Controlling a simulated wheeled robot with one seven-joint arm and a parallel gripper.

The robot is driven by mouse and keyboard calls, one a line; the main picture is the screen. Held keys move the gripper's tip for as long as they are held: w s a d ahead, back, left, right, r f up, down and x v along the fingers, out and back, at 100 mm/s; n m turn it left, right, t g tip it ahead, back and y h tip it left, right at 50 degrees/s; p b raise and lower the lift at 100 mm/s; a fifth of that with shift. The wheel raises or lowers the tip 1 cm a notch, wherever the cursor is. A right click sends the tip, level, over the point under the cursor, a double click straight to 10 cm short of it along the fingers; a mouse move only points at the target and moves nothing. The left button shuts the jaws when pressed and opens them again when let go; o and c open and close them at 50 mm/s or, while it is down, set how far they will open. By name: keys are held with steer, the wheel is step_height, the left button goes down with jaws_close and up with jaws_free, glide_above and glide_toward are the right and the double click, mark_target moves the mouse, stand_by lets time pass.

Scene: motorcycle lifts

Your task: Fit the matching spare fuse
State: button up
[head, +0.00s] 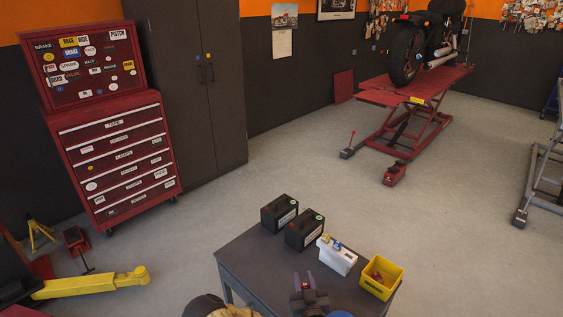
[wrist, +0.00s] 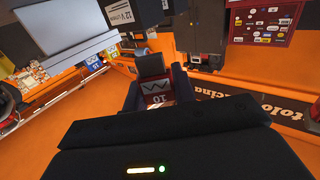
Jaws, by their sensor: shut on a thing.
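My gripper (head: 304,283) is above the front of the dark table in the head view. In the wrist view my gripper (wrist: 158,92) is shut on a red fuse (wrist: 157,100) marked 10, which shows upside down between the two dark fingers. A white fuse box (head: 337,260) stands on the table to the right of my gripper. The blue fuse (wrist: 95,67) in the wrist view seems marked 15. Any other slots are too small to make out.
Two black batteries (head: 280,213) (head: 305,230) stand at the back of the table (head: 243,263). A yellow bin (head: 381,278) with something red inside stands at the right edge. A blue round thing (head: 340,314) shows at the bottom.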

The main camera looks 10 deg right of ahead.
steer(key=w+d+r+m+g+h+b, duration=0.4)
steer(key=w+d+r+m+h+b, duration=0.4)
steer(key=w+d+r+h, duration=0.3)
steer(key=d+r+m+g+h+b, duration=0.1)
steer(key=d+r, duration=0.3)
steer(key=r, duration=0.5)
steer(key=s+d+r+m+g+h+b, duration=0.1)
steer(key=d+r+g+h+b, duration=0.1)
steer(key=r, duration=0.6)
steer(key=shift+s+d+r+b, duration=0.35)
steer(key=shift+d+b, duration=0.4)
steer(key=shift+d, duration=0.25)
steer(key=shift+w, duration=0.1)
step_height(320, 180, down, 24)
steer(key=shift+r+b, duration=0.1)
steer(key=shift+b, duration=0.85)
